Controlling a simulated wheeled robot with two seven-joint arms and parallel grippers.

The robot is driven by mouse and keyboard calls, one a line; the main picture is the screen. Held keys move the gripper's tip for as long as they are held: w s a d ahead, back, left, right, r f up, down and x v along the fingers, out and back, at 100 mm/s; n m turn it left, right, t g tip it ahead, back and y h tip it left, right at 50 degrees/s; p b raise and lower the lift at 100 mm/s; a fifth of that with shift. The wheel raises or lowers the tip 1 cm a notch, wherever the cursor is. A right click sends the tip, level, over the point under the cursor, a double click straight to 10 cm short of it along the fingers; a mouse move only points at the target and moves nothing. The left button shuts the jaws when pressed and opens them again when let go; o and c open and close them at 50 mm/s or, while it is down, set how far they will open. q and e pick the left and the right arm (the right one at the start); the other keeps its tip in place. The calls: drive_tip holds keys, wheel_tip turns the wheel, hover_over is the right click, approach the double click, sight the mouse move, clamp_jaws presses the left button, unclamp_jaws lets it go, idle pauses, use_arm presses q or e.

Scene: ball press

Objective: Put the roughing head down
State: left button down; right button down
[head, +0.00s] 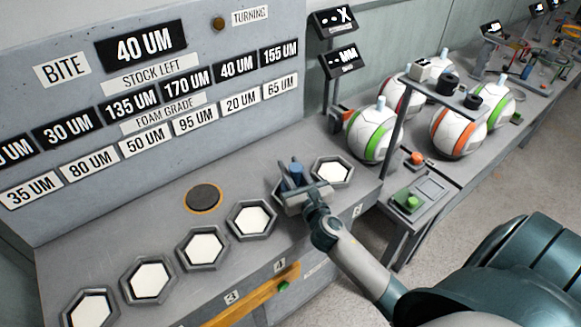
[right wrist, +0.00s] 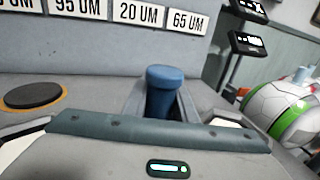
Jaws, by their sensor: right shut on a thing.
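A blue cylindrical knob, which I take for the roughing head (right wrist: 160,92), stands between the grey fingers of my right gripper (head: 291,172). It also shows as a small blue top in the head view (head: 296,170). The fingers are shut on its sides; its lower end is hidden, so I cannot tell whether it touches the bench. The gripper is over the bench between two hexagonal trays with white pads, the nearer-left one (head: 252,220) and the far-right one (head: 333,171). My left gripper is not in view.
A dark round disc with an orange rim (head: 204,197) lies behind the tray row. More hexagonal trays (head: 149,280) run to the left. A labelled panel (head: 150,90) rises behind. Coloured balls (head: 371,135) and a stand with a green button (head: 412,202) are to the right.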

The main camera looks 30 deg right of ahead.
sight(298, 180)
drive_tip(key=c, duration=1.5)
unclamp_jaws()
drive_tip(key=shift+o, duration=0.2)
drive_tip(key=shift+s, duration=0.1)
drive_tip(key=s+b, duration=0.1)
drive_tip(key=s, duration=0.2)
drive_tip(key=s+a, duration=0.1)
drive_tip(key=s, duration=0.3)
drive_tip(key=s+a+b, duration=0.1)
drive_tip(key=s, duration=0.2)
drive_tip(key=shift+s+b, duration=0.2)
drive_tip(key=shift+b, duration=0.15)
drive_tip(key=shift+s+a+r, duration=0.1)
drive_tip(key=shift+s+a, duration=0.05)
drive_tip(key=shift+s, duration=0.5)
